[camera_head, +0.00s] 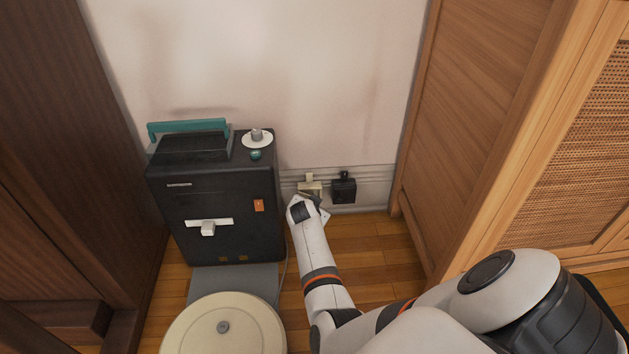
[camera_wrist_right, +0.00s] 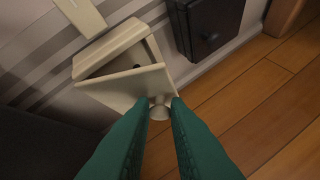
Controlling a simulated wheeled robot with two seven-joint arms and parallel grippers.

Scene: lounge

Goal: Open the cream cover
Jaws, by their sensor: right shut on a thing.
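The cream cover (camera_wrist_right: 125,86) is the front flap of a small cream box (camera_wrist_right: 108,48) low on the wall. In the right wrist view it stands tilted away from the box, with a gap and a dark interior showing behind it. My right gripper (camera_wrist_right: 160,106) has its green fingers closed around the pale round knob (camera_wrist_right: 159,112) at the cover's lower edge. In the head view the cream box (camera_head: 310,186) shows just beyond my right wrist, which hides most of the cover and the fingers. My left gripper is not in view.
A black wall box (camera_head: 343,191) is close on the right of the cream box. A black machine (camera_head: 226,215) with a teal handle stands on the left, behind a round cream robot vacuum (camera_head: 190,330). A wooden cabinet (camera_head: 480,120) bounds the right. Some floor between is clear.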

